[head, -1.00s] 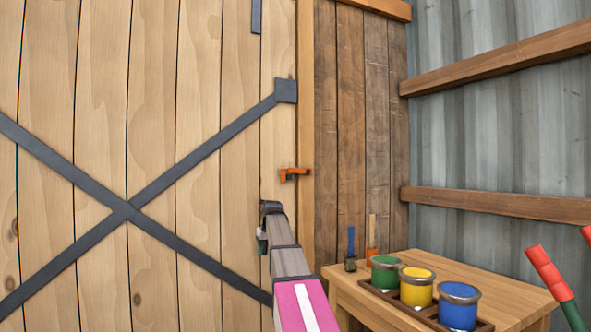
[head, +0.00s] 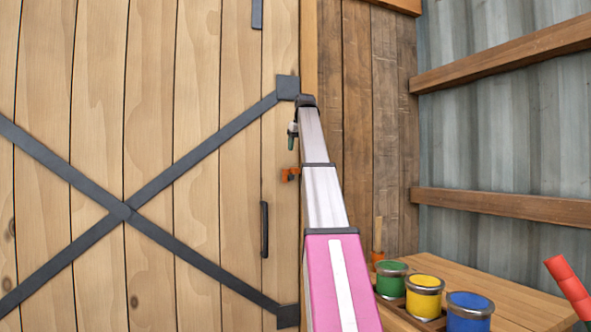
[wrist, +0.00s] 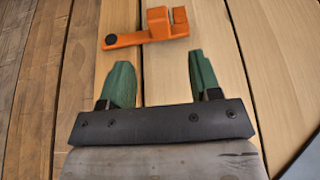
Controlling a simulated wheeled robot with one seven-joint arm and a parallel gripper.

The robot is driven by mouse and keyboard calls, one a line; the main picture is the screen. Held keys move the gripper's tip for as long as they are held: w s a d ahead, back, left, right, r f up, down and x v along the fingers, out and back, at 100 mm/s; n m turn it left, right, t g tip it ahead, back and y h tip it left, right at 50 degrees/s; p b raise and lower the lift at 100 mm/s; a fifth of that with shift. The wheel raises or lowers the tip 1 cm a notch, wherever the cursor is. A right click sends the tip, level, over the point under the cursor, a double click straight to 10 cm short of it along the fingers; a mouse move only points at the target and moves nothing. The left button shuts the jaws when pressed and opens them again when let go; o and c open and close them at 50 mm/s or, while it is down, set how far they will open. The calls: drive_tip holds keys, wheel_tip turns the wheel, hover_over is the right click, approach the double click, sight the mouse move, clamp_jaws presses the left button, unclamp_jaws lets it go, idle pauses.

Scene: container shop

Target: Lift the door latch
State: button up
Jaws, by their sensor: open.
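The orange door latch (head: 287,174) sits at the seam between the pale plank door (head: 200,90) and its frame. My arm hides its right part in the head view. In the wrist view the latch (wrist: 150,32) shows whole, with a dark round pivot at its left end and an upright orange catch piece at its right. My gripper (head: 292,137) is just above the latch in the head view. In the wrist view its two green fingers (wrist: 162,75) are spread apart and empty. The latch lies beyond their tips with a visible gap.
A dark vertical handle (head: 264,230) is on the door below the latch. A wooden table (head: 500,275) at the lower right holds green (head: 391,279), yellow (head: 424,298) and blue (head: 468,312) paint cans. Red rods (head: 567,283) stand at the right edge.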

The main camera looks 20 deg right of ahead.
drive_tip(key=x, duration=1)
drive_tip(key=shift+w+d+r, duration=0.15)
drive_tip(key=shift+w, duration=0.05)
clamp_jaws()
drive_tip(key=shift+w+r, duration=0.1)
